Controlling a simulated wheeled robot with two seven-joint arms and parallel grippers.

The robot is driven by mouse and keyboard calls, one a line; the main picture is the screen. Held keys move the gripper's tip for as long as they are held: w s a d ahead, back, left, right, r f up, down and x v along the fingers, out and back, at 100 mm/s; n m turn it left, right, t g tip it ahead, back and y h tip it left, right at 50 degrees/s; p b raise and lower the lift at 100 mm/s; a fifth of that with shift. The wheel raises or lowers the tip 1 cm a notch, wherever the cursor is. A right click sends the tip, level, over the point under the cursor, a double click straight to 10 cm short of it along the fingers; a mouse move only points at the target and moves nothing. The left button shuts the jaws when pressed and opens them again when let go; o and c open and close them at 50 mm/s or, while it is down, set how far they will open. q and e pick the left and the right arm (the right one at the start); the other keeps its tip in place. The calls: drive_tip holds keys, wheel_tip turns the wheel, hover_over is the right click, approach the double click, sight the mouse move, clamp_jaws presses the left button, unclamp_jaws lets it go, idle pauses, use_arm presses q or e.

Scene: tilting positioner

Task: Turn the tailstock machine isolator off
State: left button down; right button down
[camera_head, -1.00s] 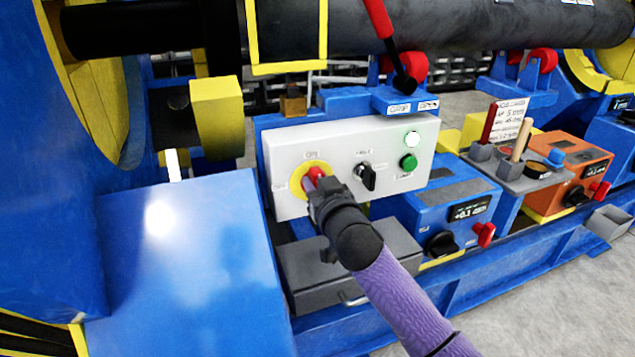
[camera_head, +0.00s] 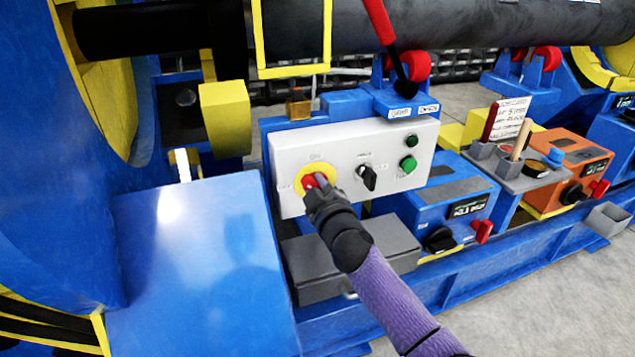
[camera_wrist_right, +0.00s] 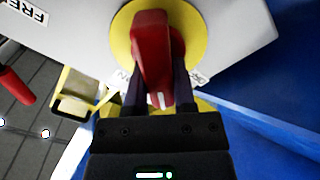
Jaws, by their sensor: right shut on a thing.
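The isolator is a red handle (camera_head: 309,181) on a round yellow plate (camera_head: 299,174), at the left end of a light grey panel (camera_head: 345,144). An ON label stands above the plate and an OFF label at its left. My right gripper (camera_head: 318,186) is shut on the red handle. In the right wrist view the handle (camera_wrist_right: 150,45) stands between the two dark fingers. A white mark on its end lies between two labels, so the handle appears turned part way between ON and OFF. My left gripper is not in view.
The panel also has a black selector switch (camera_head: 368,177), a dark lamp (camera_head: 412,141) and a green button (camera_head: 408,163). A blue box (camera_head: 200,265) stands at left, a grey drawer box (camera_head: 330,282) below. A red-handled lever (camera_head: 381,22) hangs above.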

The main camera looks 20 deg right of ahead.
drive_tip(key=n, duration=0.5)
drive_tip(key=shift+a+f, duration=0.1)
drive_tip(key=shift+f, duration=0.25)
drive_tip(key=shift+f+n, duration=0.1)
drive_tip(key=shift+n, duration=0.9)
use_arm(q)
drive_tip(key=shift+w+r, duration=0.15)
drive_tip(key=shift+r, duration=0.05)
use_arm(e)
drive_tip(key=shift+n, duration=0.6)
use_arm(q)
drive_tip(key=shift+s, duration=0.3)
use_arm(e)
drive_tip(key=shift+f, duration=0.1)
drive_tip(key=shift+c, duration=2.2)
unclamp_jaws()
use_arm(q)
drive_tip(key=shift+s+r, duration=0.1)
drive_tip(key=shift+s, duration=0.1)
